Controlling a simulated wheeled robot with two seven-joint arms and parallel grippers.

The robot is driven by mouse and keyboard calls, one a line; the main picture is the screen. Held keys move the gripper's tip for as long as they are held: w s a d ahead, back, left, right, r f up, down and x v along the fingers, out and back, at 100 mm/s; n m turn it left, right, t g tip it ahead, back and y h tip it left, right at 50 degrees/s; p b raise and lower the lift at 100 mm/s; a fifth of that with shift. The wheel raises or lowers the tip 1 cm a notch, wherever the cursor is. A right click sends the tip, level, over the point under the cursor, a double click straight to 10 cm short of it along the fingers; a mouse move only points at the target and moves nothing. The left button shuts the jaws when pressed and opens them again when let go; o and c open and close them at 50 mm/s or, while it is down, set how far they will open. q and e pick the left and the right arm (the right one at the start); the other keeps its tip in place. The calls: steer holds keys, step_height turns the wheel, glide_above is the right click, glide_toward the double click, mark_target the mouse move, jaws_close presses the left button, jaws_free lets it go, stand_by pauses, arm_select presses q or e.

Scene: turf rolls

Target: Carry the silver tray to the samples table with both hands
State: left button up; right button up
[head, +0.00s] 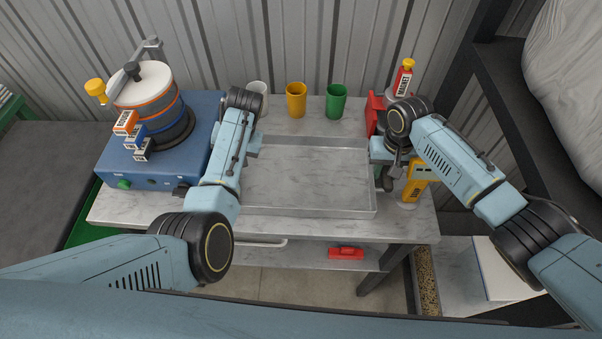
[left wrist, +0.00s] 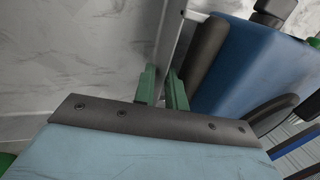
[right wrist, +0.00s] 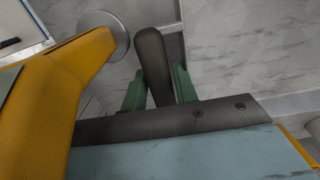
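The silver tray (head: 310,211) lies flat and empty on the marble-topped table. My left gripper (head: 254,146) is at its left side. In the left wrist view the green fingers (left wrist: 164,88) stand a narrow gap apart at the tray wall (left wrist: 172,45); whether they press on it I cannot tell. My right gripper (head: 382,152) is at the tray's right side. In the right wrist view its fingers (right wrist: 160,88) are wider apart, with a dark rounded handle (right wrist: 153,55) showing between them. No table is marked as the samples table.
A blue machine (head: 150,168) with a drum stands left of the tray. White, yellow (head: 296,100) and green (head: 336,102) cups stand behind it. Dark shelving (head: 530,110) rises at far right.

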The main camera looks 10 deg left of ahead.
arm_select(q)
steer(key=shift+c, duration=1)
arm_select(e)
steer(key=shift+c, duration=1)
arm_select(q)
jaws_close()
arm_select(e)
jaws_close()
arm_select(q)
steer(key=shift+r, duration=0.2)
arm_select(e)
steer(key=shift+r, duration=0.2)
